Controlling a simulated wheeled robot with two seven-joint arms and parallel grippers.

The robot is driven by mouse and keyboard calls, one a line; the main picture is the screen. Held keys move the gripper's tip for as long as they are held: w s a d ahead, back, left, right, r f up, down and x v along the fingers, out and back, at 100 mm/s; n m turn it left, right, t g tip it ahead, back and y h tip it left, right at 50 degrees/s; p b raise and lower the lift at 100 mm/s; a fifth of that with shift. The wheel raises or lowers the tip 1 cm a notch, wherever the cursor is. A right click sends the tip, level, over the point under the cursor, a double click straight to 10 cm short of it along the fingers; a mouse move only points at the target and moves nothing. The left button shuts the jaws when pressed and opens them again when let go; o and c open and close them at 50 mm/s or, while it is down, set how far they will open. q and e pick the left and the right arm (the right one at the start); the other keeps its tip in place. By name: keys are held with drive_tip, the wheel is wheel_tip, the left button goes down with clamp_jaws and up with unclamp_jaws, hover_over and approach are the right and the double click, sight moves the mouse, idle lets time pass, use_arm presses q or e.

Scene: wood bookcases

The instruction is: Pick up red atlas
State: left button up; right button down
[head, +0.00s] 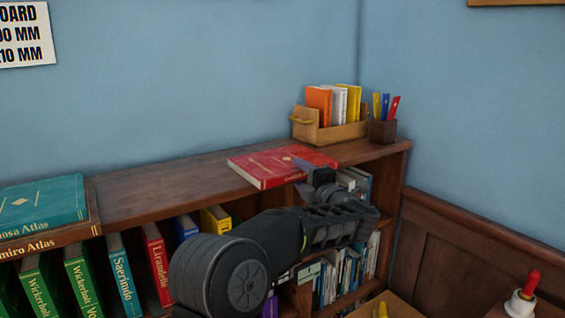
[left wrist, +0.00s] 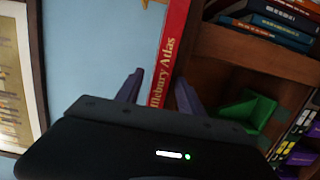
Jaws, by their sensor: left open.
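The red atlas (head: 279,167) lies flat on top of the wooden bookcase in the head view, with its front edge near the bookcase's front edge. In the left wrist view, its red spine (left wrist: 168,55) reads "Mebury Atlas" and shows between the two fingers. My left gripper (head: 311,172) is at the atlas's right front part in the head view. In the left wrist view my left gripper (left wrist: 158,90) is open, one finger on each side of the spine. Whether the fingers touch the atlas cannot be told. My right gripper is not in view.
A wooden box (head: 328,130) of books and a pen holder (head: 382,130) stand behind the atlas. A teal atlas (head: 42,203) lies on a brown one at the left. The bookcase top (head: 165,190) between is clear.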

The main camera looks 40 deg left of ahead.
use_arm(q)
drive_tip(key=shift+c, duration=0.4)
clamp_jaws()
idle(0.4)
idle(0.9)
drive_tip(key=shift+r, duration=0.1)
